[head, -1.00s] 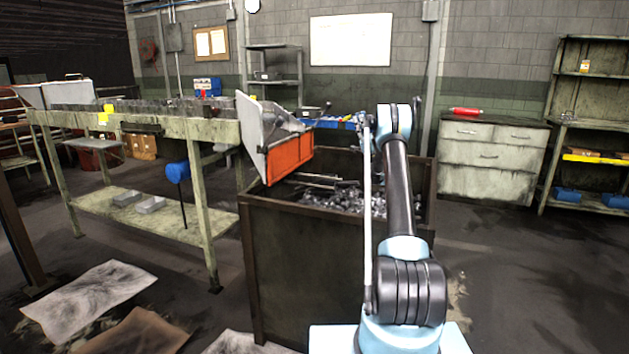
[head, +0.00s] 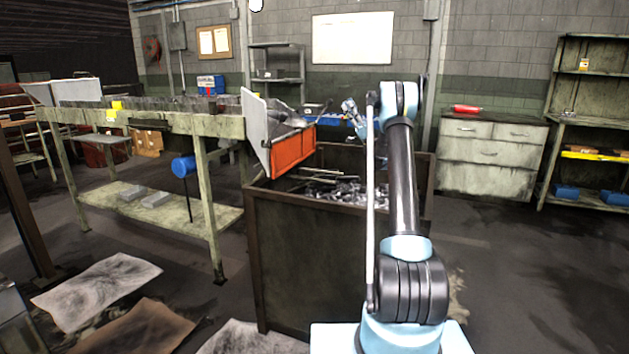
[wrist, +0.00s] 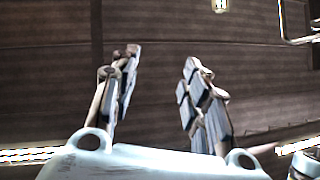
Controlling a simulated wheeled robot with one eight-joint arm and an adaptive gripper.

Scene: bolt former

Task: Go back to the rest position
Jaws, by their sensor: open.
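My gripper (wrist: 160,85) is open and empty in the wrist view, its two fingers apart. Behind the fingers there is only a dark ribbed surface with bright lights. In the head view my gripper (head: 352,112) shows small, to the left of the arm's upper end and above the far part of the metal bin. My arm stands upright at the right of the bin, partly covering it.
A dark metal bin (head: 305,260) full of metal parts stands in front of me. An orange chute (head: 292,152) hangs over its left edge. A long workbench (head: 205,185) is at left, a drawer cabinet (head: 490,180) at right. Paper sheets (head: 95,290) lie on the floor.

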